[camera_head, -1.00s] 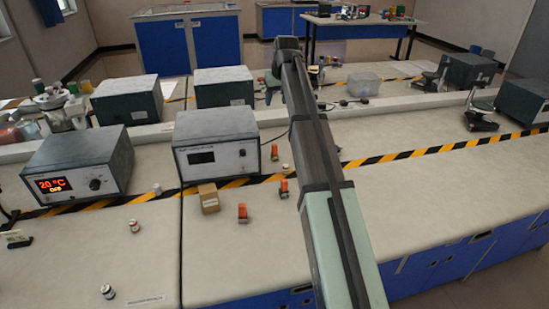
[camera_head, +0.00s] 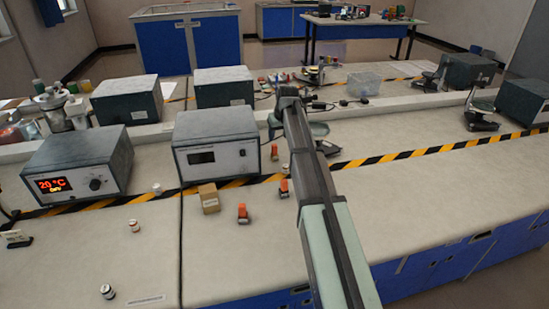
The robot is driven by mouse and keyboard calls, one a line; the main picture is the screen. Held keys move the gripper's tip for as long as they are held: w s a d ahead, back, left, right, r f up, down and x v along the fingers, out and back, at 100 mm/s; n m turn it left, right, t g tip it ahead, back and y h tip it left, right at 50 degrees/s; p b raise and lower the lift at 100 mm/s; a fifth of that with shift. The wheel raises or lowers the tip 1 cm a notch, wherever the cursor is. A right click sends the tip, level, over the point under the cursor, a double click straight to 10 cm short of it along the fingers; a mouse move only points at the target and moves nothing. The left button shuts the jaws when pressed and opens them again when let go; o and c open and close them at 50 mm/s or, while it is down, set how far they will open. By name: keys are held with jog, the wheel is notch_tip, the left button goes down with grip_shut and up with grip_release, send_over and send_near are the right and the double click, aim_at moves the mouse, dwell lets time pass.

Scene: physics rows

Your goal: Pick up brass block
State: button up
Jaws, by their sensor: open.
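A small tan-brown block (camera_head: 209,198) stands on the near bench, in front of the grey instrument with a dark display. It is the only block-shaped thing of a brassy colour here, but its material is hard to tell. My arm reaches in from the bottom right, and its visible top end is at the back of the bench, to the right of and beyond the block. My gripper's fingers cannot be made out; they seem hidden behind the arm. Nothing touches the block.
Two orange-topped pieces (camera_head: 243,213) and (camera_head: 284,188) stand right of the block. Small vials (camera_head: 134,225) and (camera_head: 107,292) stand to its left. The grey instrument (camera_head: 216,146) and the heater showing 20 °C (camera_head: 80,162) stand behind.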

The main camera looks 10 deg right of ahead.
aim_at(275, 145)
jog(key=x, duration=0.3)
jog(key=shift+w+f, duration=0.1)
jog(key=shift+f, duration=0.1)
jog(key=shift+a+x, duration=0.15)
jog(key=shift+x, duration=1.2)
jog(key=shift+a+x, duration=0.1)
jog(key=shift+x, duration=1.2)
jog(key=shift+w+r, duration=0.1)
jog(key=shift+w, duration=0.1)
grip_shut()
